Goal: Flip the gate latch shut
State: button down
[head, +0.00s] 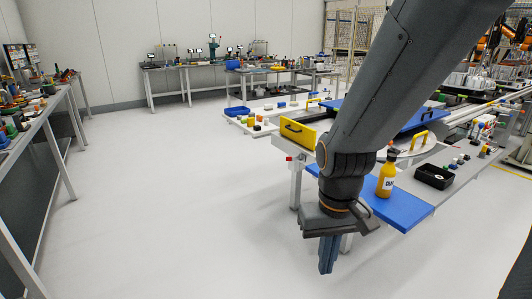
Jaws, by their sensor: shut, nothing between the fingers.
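My gripper (326,268) points down in front of the blue-topped bench, over the pale floor. Its fingers are together and hold nothing. A yellow panel (297,133) with a dark bar or handle across it stands upright at the bench's left end, behind and left of my gripper and apart from it. It may be the gate, but I cannot tell for sure. A small red-and-white part (289,158) sits below the panel by the bench leg; it is too small to identify. No latch can be made out clearly. My arm hides part of the bench.
A yellow bottle (386,181) stands on the blue bench top (405,212), right of my gripper. A black bin (434,177) lies beyond it. A cluttered workbench (42,122) runs along the left. The floor (170,190) between is clear.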

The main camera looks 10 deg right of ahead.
aim_at(298, 158)
jog(key=u, duration=0.85)
jog(key=i, duration=2.35)
jog(key=z, duration=1.2)
jog(key=i, duration=0.8)
jog(key=z, duration=0.75)
